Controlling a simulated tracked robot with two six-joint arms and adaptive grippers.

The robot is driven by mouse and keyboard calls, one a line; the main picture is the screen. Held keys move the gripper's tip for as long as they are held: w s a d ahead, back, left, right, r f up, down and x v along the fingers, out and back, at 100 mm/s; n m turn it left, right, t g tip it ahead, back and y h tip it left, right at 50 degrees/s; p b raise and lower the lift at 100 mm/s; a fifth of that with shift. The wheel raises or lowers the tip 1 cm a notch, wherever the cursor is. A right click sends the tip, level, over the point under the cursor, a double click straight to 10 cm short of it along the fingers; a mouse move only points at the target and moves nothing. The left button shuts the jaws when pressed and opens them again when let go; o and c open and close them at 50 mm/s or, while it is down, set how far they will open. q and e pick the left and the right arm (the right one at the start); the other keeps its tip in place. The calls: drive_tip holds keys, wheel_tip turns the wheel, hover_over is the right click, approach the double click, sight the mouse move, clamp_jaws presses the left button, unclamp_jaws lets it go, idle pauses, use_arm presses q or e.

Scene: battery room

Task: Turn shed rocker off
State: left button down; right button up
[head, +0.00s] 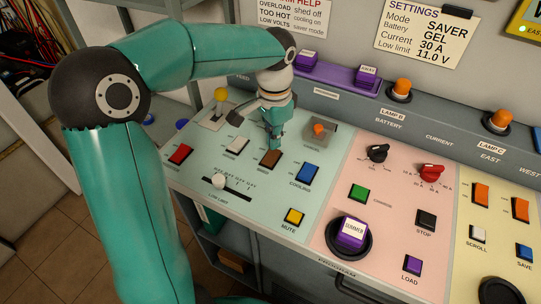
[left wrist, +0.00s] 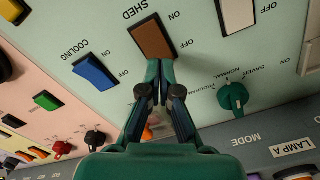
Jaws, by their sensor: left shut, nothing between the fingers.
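The shed rocker (left wrist: 152,38) is brown in a black frame, with SHED, ON and OFF printed around it in the left wrist view. It also shows in the head view (head: 269,159), partly behind my left gripper. My left gripper (left wrist: 160,67) is shut and empty. In the left wrist view its fingertips are at the rocker's lower edge, on the side nearer the OFF print. In the head view the left gripper (head: 276,143) points down at the rocker's far end. I cannot tell whether it touches, nor which way the rocker is tipped. My right gripper is not in view.
The blue cooling rocker (head: 308,173) and a white rocker (head: 237,146) flank the shed rocker. A red rocker (head: 180,153) is farther left. A green knob (left wrist: 232,96) is close beside the gripper. A slider (head: 219,181) and a yellow mute button (head: 293,217) lie nearer the front.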

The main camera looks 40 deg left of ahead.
sight(273, 152)
use_arm(q)
drive_tip(key=shift+f+b, duration=0.85)
drive_tip(key=shift+f, duration=0.3)
idle(0.7)
drive_tip(key=shift+r, duration=0.1)
wheel_tip(273, 152, up, 7)
drive_tip(key=p, duration=0.6)
drive_tip(key=shift+s, duration=0.1)
idle(0.6)
